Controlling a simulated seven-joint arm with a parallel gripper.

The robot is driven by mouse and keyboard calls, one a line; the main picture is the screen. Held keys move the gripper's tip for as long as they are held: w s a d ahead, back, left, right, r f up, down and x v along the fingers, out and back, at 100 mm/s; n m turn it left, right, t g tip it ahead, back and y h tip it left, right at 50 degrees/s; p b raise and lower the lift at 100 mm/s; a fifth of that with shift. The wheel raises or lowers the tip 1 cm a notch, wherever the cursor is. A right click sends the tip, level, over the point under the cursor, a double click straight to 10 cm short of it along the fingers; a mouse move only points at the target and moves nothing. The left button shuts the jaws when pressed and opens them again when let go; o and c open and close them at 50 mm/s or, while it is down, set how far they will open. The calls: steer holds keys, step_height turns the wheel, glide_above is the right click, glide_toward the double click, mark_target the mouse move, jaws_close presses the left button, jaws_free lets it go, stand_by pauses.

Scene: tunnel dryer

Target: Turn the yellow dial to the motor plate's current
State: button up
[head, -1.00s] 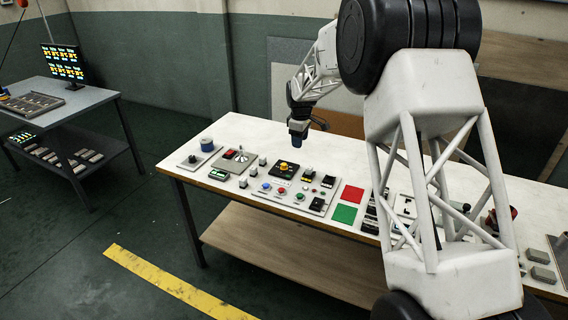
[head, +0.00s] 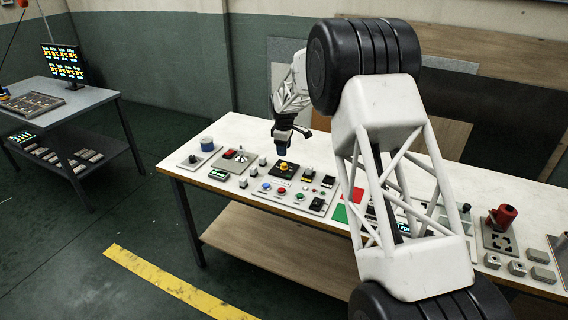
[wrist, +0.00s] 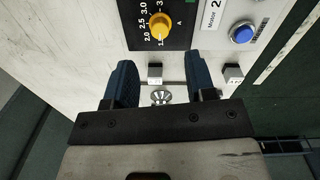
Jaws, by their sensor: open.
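The yellow dial (wrist: 159,27) sits on a black panel (wrist: 176,36) with a white scale; 2.0, 2.5 and 3.0 are readable, and other figures are cut off or covered. In the head view the dial (head: 283,167) is on the bench's control board. A white label reading "Motor" and "2" (wrist: 213,14) is beside the panel, its top cut off by the picture edge. My gripper (wrist: 162,68) is open and empty, its two blue fingers apart, short of the dial in the wrist view. In the head view my gripper (head: 282,149) is just above the dial.
A blue button (wrist: 242,33) stands right of the label, with small blocks near the fingers. A side table with a monitor (head: 64,62) stands left.

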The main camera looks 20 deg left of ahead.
mark_target(284, 164)
steer(key=shift+w+f, duration=0.1)
steer(key=shift+f, duration=3.6)
steer(key=c, duration=0.9)
